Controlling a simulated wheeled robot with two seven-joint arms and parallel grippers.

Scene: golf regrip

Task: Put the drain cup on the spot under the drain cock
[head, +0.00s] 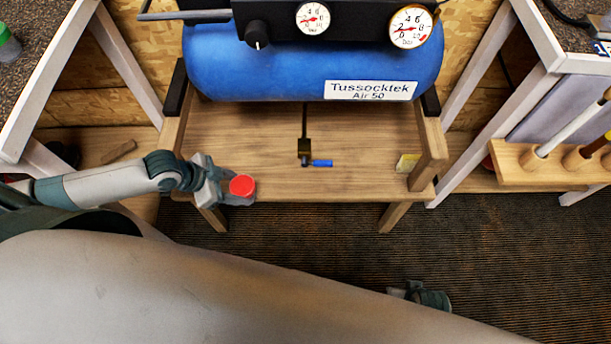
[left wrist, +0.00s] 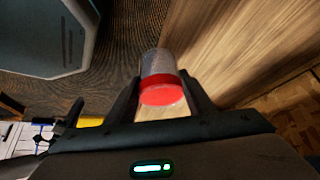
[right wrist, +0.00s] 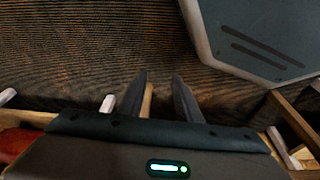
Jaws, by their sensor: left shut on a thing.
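The drain cup (head: 242,186) shows as a red disc in the head view. In the left wrist view the cup (left wrist: 162,88) has a red end and a clear, greyish body. My left gripper (head: 236,190) is shut on it, one finger on each side, near the front left edge of the wooden stand (head: 250,140). The drain cock (head: 304,150) is dark with a blue lever (head: 322,163), below the tank and to the right of the cup. I cannot make out a marked spot under it. My right gripper (right wrist: 160,95) is open and empty over the floor.
The blue tank (head: 300,70) with two gauges spans the back above the stand. The stand's top between cup and cock looks clear. A wooden rack (head: 530,165) with clubs stands at the right.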

